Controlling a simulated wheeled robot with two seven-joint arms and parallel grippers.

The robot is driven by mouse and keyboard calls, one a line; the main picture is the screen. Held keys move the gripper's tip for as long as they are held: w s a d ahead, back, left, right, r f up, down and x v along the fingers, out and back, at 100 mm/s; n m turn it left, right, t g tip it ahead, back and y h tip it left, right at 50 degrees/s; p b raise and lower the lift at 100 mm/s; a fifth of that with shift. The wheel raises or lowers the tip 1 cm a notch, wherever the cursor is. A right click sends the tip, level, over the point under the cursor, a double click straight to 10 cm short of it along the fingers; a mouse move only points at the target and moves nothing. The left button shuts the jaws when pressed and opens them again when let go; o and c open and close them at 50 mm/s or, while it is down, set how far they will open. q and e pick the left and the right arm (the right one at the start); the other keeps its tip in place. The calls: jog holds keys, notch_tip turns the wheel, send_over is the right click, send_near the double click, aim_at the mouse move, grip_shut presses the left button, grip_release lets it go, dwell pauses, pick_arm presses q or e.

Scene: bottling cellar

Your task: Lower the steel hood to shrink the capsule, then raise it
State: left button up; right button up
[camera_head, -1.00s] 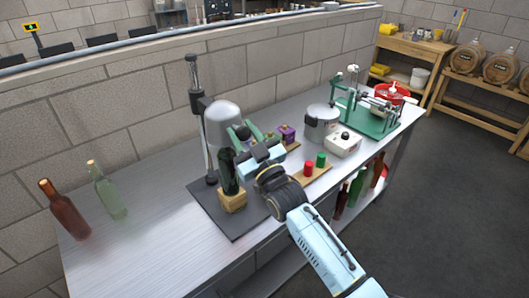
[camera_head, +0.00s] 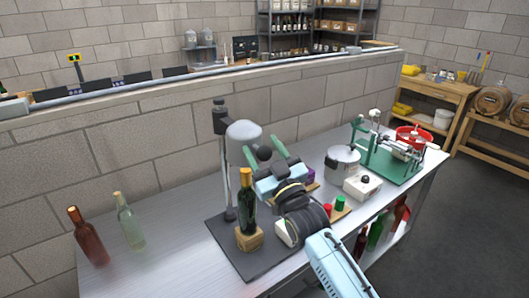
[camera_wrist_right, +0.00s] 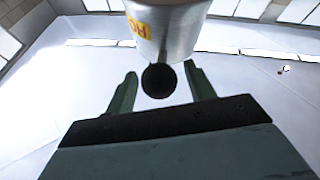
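The steel hood (camera_head: 243,136) hangs on the black column stand (camera_head: 221,125). A dark green bottle (camera_head: 248,215) with a gold capsule (camera_head: 246,178) stands upright in a wooden block (camera_head: 250,239), below the hood and apart from it. My right gripper (camera_head: 260,144) is at the hood's front, its green fingers spread. In the right wrist view the round black knob (camera_wrist_right: 158,81) sits between the fingertips (camera_wrist_right: 160,71), with a gap on each side. The hood's lower part with a yellow and red label (camera_wrist_right: 170,30) is above it. My left gripper is not in view.
A brown bottle (camera_head: 88,238) and a clear bottle (camera_head: 130,225) stand on the left of the steel bench (camera_head: 175,255). Right of my arm are a steel pot (camera_head: 343,160), a white box (camera_head: 362,186) and a green machine (camera_head: 385,160). A block wall runs behind.

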jog(key=shift+f, duration=0.15)
jog(key=shift+s+d+f, duration=0.3)
jog(key=shift+s, duration=0.15)
jog(key=b+v, duration=0.2)
jog(key=v, duration=1)
jog(key=shift+s, duration=0.15)
jog(key=shift+r, duration=0.15)
